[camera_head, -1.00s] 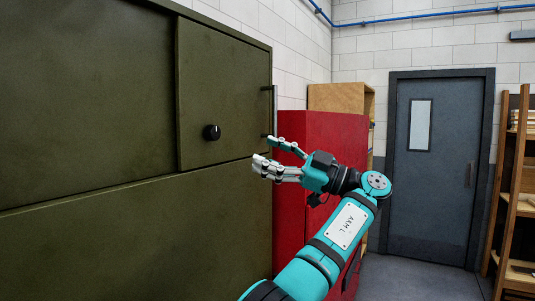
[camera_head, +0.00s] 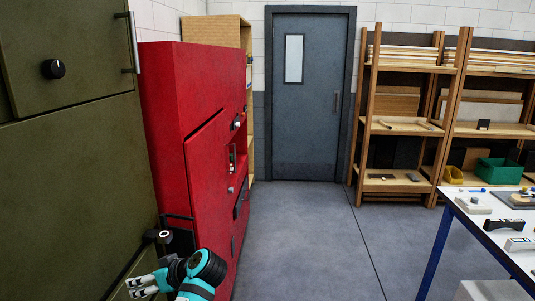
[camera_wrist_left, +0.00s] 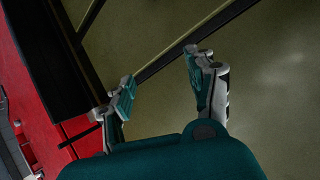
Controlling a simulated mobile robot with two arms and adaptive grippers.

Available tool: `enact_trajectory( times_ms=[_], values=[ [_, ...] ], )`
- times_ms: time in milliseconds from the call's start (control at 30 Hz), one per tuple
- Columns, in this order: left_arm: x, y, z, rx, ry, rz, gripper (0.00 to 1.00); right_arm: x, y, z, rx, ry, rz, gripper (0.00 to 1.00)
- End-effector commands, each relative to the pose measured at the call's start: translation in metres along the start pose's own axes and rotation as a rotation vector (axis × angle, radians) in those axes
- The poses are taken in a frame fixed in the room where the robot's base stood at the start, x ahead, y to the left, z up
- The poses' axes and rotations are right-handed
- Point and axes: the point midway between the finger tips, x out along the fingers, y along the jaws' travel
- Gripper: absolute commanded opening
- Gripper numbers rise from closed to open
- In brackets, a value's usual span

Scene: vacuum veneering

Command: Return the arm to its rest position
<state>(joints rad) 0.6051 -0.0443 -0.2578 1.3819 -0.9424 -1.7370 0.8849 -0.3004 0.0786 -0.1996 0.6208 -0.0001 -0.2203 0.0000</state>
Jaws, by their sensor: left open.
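My left gripper (camera_head: 142,286) is low at the bottom left of the head view, in front of the lower part of the green cabinet (camera_head: 80,150) and beside the red cabinet (camera_head: 170,110). In the left wrist view my left gripper (camera_wrist_left: 160,85) has its two fingers spread apart with nothing between them. Behind the fingers there is the green cabinet face (camera_wrist_left: 265,70) with a dark seam. Most of my left arm is out of the head view. My right gripper is in neither view.
A black knob (camera_head: 53,68) and a vertical handle (camera_head: 134,42) stick out from the green cabinet. A white table (camera_head: 490,225) with parts stands at the right. Wooden shelves (camera_head: 400,125) and a grey door (camera_head: 312,130) are behind. The grey floor (camera_head: 310,240) between is clear.

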Motion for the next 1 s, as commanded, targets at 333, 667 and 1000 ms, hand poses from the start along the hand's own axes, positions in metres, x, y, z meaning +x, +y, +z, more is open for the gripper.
enact_trajectory(
  times_ms=[333, 667, 1000],
  values=[
    [0.004, -0.095, 0.222, 0.502, -0.343, 0.432, 0.57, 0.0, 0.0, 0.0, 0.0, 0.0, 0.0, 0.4],
    [-0.049, -0.167, 0.287, 0.728, -0.418, 0.724, 0.57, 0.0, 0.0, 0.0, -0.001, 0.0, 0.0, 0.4],
    [-0.095, -0.212, 0.306, 0.847, -0.427, 0.914, 0.57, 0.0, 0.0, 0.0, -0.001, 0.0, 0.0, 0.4]
  ],
)
